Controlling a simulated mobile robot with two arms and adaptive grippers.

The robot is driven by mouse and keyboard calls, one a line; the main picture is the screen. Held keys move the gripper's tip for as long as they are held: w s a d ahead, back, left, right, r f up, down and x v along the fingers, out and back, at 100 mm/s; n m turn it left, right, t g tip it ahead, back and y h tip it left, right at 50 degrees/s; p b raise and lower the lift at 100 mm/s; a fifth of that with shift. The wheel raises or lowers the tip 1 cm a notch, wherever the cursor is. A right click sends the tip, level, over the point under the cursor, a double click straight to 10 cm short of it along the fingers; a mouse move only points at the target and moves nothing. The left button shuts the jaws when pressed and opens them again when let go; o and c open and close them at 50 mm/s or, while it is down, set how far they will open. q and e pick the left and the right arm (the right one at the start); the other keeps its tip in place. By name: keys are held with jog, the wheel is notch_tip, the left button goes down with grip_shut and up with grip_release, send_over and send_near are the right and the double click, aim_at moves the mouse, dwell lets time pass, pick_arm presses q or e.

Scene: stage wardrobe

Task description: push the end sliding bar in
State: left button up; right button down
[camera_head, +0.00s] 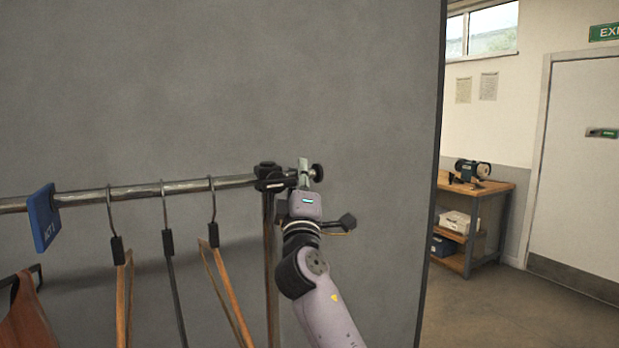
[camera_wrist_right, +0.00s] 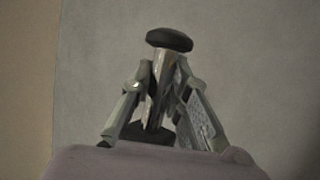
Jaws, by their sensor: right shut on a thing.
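The end sliding bar sticks out a short way to the right of the black corner clamp (camera_head: 270,177) and ends in a round black cap (camera_head: 317,172). My right gripper (camera_head: 303,174) comes up from below and is shut on the end sliding bar, between clamp and cap. In the right wrist view the shiny end sliding bar (camera_wrist_right: 160,75) runs between the two fingers, with its black cap (camera_wrist_right: 169,40) beyond them. The fingers hide part of the bar. My left gripper is not in view.
A metal rail (camera_head: 140,190) runs left with several hangers and a blue tag (camera_head: 44,217). An upright post (camera_head: 271,270) stands under the clamp, left of my right arm. A grey partition (camera_head: 375,110) stands behind. A workbench (camera_head: 495,188) is farther right, beyond clear floor.

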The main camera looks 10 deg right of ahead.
jog(key=c, duration=1.5)
grip_release()
jog(key=v, duration=1.2)
jog(key=shift+d, duration=0.1)
jog(key=shift+c, duration=0.4)
